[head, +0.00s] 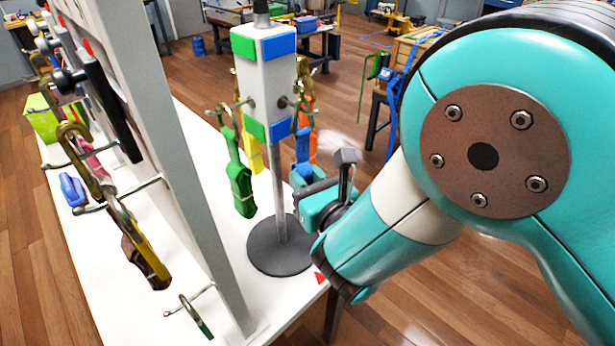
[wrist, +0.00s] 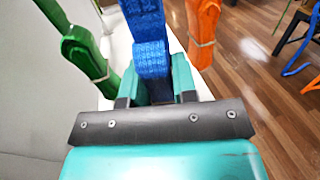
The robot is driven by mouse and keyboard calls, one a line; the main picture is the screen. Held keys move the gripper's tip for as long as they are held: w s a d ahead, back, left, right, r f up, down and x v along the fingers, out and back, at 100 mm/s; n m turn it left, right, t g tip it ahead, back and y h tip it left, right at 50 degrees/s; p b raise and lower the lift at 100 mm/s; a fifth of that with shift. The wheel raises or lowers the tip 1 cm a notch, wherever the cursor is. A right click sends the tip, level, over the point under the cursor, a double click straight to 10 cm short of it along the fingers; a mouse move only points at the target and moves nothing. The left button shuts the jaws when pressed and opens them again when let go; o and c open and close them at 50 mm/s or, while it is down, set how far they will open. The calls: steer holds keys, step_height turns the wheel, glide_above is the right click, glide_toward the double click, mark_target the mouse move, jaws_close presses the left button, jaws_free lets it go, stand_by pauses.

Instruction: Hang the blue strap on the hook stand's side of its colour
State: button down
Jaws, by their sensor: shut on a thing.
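The white hook stand (head: 267,85) has green and blue colour patches and a round dark base. A green strap (head: 240,180) hangs on its green side; it also shows in the wrist view (wrist: 88,55). My gripper (head: 310,185) is shut on the blue strap (head: 302,147), just below the blue-side hook (head: 296,103). In the wrist view the blue strap (wrist: 148,35) runs upward from between the fingers of my gripper (wrist: 155,93). Its top end lies outside that view. I cannot tell whether its top touches the hook.
A yellow strap (head: 252,150) and an orange strap (head: 307,88) hang on the stand's far hooks. A grey wall panel with hooks and straps (head: 150,265) stands at the left on the white table (head: 115,295). A blue item (head: 72,189) lies behind it.

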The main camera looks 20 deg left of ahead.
steer(key=c, duration=0.8)
jaws_free()
